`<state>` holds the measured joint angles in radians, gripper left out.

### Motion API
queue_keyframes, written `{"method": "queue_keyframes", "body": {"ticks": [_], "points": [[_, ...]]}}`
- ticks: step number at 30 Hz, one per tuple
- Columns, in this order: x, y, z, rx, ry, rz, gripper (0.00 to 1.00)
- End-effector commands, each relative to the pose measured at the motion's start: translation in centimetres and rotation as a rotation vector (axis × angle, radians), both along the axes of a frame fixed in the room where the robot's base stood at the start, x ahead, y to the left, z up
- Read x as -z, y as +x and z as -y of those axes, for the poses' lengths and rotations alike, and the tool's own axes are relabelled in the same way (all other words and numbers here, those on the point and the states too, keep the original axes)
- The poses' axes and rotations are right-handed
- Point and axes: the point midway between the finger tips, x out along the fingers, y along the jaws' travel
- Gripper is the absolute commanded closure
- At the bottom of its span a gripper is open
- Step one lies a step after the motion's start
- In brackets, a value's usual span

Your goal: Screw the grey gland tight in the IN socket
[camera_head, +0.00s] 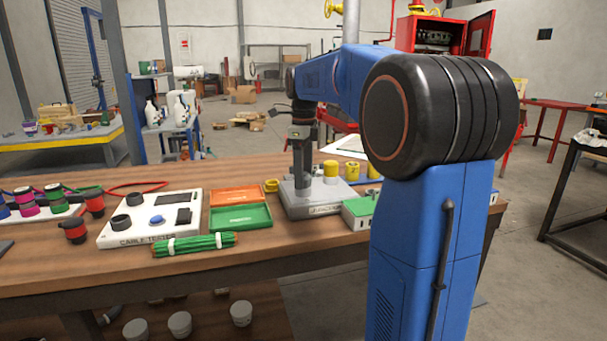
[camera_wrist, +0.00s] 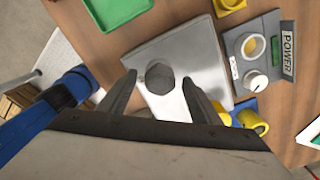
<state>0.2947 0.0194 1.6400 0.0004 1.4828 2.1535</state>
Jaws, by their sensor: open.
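In the wrist view a dark grey, many-sided gland (camera_wrist: 160,78) stands on the pale metal top of a box (camera_wrist: 185,45). My gripper (camera_wrist: 158,88) is open, with one finger on either side of the gland and a gap to each. In the head view my gripper (camera_head: 302,172) points down over the left part of the grey box (camera_head: 312,207). The gland is hidden there behind the gripper. No IN mark can be read, and the socket under the gland cannot be seen.
A box marked POWER (camera_wrist: 258,55) stands close beside the metal box. Yellow parts (camera_head: 352,171) stand behind it. Green (camera_head: 241,216) and orange (camera_head: 237,195) trays, a white cable tester (camera_head: 150,217) and a green cable bundle (camera_head: 188,245) lie to the left.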

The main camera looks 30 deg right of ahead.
Motion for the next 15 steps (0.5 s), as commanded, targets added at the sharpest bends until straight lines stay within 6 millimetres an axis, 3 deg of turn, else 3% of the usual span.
{"method": "queue_keyframes", "body": {"ticks": [15], "points": [[0.0, 0.0, 0.0, -0.386, 0.0, 0.0, 0.42]]}}
